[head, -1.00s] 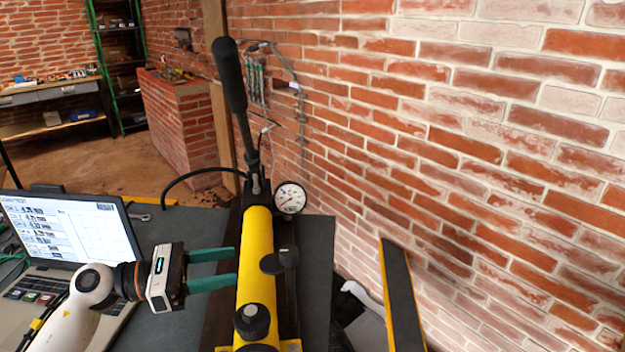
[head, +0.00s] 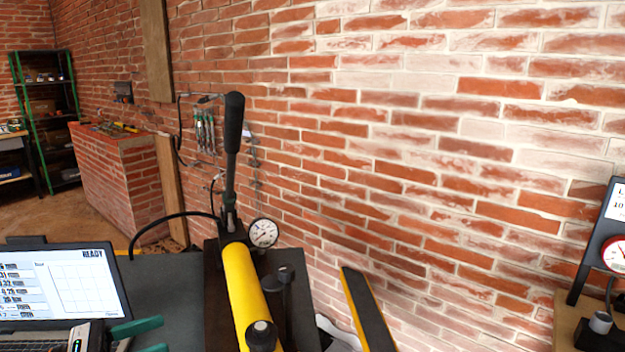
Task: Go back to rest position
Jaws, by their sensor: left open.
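My left gripper (head: 146,338) shows at the bottom left of the head view. Its two green fingers are apart with nothing between them, and the lower one is partly cut off by the frame edge. It is left of the yellow pump cylinder (head: 245,291) and apart from it. The pump's black lever handle (head: 232,140) stands nearly upright, and a round pressure gauge (head: 263,233) sits beside its base. My right gripper is not in view.
An open laptop (head: 66,287) reading READY stands on the dark table (head: 168,284) at left. A black and yellow bar (head: 367,310) leans right of the pump. A red dial gauge (head: 614,254) stands at far right. A brick wall (head: 440,150) closes off the back.

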